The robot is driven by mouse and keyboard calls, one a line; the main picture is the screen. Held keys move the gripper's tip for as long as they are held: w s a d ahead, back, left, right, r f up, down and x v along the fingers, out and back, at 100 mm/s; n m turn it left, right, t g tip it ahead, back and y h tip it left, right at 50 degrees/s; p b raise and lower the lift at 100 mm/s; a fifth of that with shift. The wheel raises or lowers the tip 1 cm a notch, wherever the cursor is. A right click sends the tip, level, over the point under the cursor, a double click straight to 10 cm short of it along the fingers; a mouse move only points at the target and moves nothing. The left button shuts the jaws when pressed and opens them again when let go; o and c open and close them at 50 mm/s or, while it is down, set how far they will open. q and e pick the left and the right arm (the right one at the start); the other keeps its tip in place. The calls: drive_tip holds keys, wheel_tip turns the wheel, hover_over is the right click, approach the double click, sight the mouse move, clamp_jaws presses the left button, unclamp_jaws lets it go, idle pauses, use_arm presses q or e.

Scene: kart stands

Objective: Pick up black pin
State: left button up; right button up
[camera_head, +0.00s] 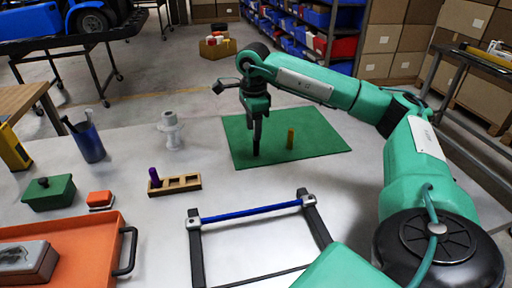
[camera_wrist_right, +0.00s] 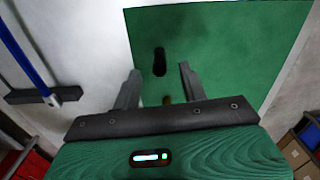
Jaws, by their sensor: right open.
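The black pin (camera_wrist_right: 159,62) stands on the green mat (camera_head: 317,147) and shows in the right wrist view just ahead of the gap between my right gripper's fingertips. In the head view a dark upright shape sits under the gripper, where pin and fingers are hard to tell apart. My right gripper (camera_head: 257,122) points down over the mat, open, with nothing between its fingers; its fingers also show in the wrist view (camera_wrist_right: 159,69). A yellow pin (camera_head: 290,138) stands on the mat to the right of the gripper. My left gripper is not in view.
A wooden holder (camera_head: 183,183) carries a purple pin (camera_head: 154,176). A blue-barred frame (camera_head: 250,213) lies in front of the mat. A grey fitting (camera_head: 172,131), blue cup (camera_head: 88,143), green box (camera_head: 49,192) and orange tray (camera_head: 85,252) are to the left.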

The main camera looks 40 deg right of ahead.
sight(256, 155)
drive_tip(key=shift+s+d+f, duration=0.1)
drive_tip(key=shift+f, duration=1.45)
drive_tip(key=shift+s+d+f, duration=0.1)
drive_tip(key=shift+f, duration=1.4)
clamp_jaws()
